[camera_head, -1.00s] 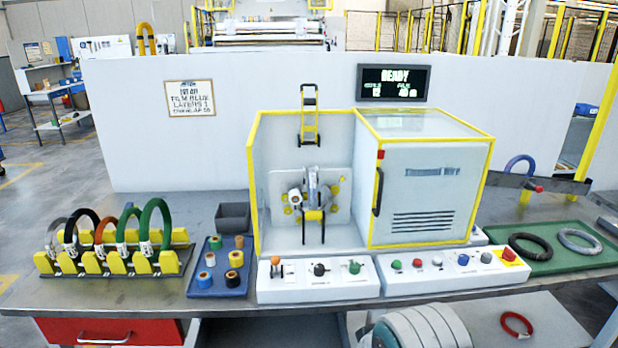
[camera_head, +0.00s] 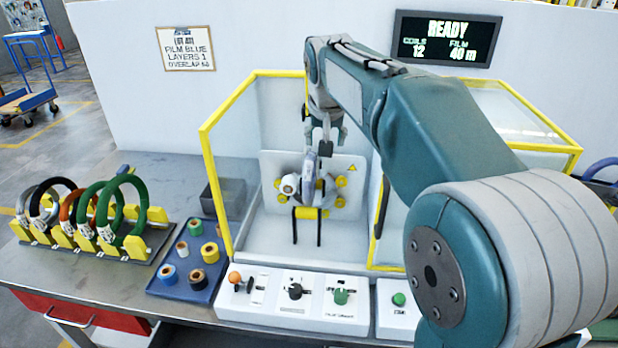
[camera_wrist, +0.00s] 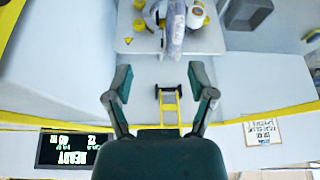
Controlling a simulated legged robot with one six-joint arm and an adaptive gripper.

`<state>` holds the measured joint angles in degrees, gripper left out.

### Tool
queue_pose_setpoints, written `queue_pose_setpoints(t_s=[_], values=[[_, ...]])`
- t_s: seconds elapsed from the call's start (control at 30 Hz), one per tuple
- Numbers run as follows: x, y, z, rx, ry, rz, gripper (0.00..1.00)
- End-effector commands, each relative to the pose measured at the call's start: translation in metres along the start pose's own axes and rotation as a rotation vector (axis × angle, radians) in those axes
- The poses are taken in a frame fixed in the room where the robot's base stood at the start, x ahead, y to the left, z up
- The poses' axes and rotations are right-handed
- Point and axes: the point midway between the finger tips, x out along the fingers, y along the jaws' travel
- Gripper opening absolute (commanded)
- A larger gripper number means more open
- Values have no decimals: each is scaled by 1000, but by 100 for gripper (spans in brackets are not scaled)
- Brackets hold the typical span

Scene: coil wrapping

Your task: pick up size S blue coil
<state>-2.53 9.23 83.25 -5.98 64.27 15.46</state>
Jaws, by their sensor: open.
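A blue coil (camera_head: 600,163) shows only as an arc at the right edge of the head view, behind my arm; its size cannot be read. The coil rack (camera_head: 90,248) at the left holds several upright coils: grey, black, orange and green, none clearly blue. My gripper (camera_head: 326,138) is open and empty in front of the wrapping machine's opening, above its ring head (camera_head: 310,187). In the wrist view, which is upside down, the spread fingers of my gripper (camera_wrist: 162,85) have nothing between them.
The wrapping machine (camera_head: 217,190) has a yellow-edged frame. A blue tray (camera_head: 190,291) with film rolls and a grey bin (camera_head: 228,200) stand left of it. Control boxes (camera_head: 268,307) line the front. A display (camera_head: 447,40) reads READY. My arm hides much of the right side.

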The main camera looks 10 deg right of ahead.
Motion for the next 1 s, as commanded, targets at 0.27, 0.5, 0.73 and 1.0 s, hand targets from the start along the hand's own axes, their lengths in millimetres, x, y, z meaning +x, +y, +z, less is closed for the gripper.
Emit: queue_pose_setpoints(t_s=[0.27,0.5,0.73,1.0], values=[[67,-22,-71,65,-20,34,71],[101,-28,-96,102,-25,47,71],[129,-27,-97,106,-28,50,71],[160,-27,-96,104,-25,50,71]])
